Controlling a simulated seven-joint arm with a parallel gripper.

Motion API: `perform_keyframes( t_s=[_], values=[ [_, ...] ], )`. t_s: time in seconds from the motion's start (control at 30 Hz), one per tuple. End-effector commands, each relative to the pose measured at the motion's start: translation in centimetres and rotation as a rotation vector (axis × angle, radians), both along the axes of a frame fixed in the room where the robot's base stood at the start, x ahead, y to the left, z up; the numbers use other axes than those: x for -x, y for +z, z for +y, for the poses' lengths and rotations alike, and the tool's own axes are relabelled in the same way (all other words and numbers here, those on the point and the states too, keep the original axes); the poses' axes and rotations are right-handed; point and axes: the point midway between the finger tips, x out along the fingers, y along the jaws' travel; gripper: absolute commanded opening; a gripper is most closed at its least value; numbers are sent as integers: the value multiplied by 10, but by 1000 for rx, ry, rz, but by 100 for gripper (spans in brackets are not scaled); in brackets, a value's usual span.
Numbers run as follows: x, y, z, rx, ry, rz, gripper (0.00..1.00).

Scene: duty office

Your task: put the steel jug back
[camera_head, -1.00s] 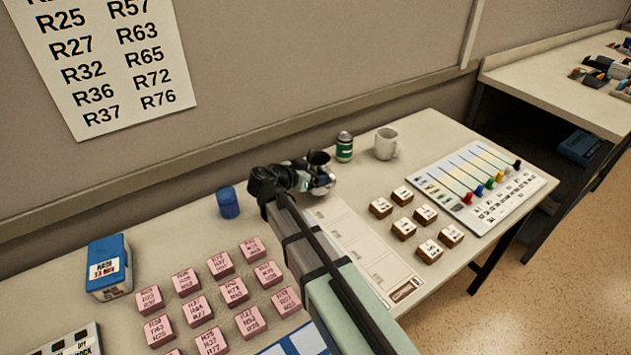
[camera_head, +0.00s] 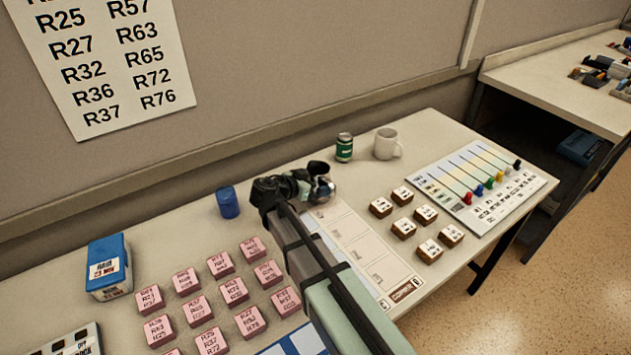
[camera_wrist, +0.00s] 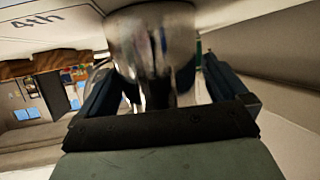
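The steel jug (camera_head: 323,187) is shiny metal and partly hidden behind my wrist in the head view. In the wrist view the jug (camera_wrist: 150,45) fills the top middle, between my two dark fingers. My gripper (camera_head: 312,186) is shut on the jug. The jug is over or at the far end of a white sheet (camera_head: 345,235) marked off in sections. I cannot tell whether its base touches the surface. Lettering reading "4th" shows at the upper left of the wrist view.
A green can (camera_head: 344,148) and a white mug (camera_head: 386,144) stand behind and right of the jug. A blue cup (camera_head: 228,203) is to the left. Labelled brown blocks (camera_head: 403,228) and a slider panel (camera_head: 480,185) lie right; pink blocks (camera_head: 233,291) lie front left.

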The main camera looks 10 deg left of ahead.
Motion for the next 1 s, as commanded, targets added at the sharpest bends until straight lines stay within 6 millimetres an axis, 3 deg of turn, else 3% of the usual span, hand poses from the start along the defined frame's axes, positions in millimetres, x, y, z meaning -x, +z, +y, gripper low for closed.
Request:
perform_keyframes(
  t_s=[0.27,0.8,1.0],
  values=[
    [2,4,1,0,1,0,100],
    [72,39,47,-1,2,0,100],
    [87,46,58,0,1,0,100]
  ],
)
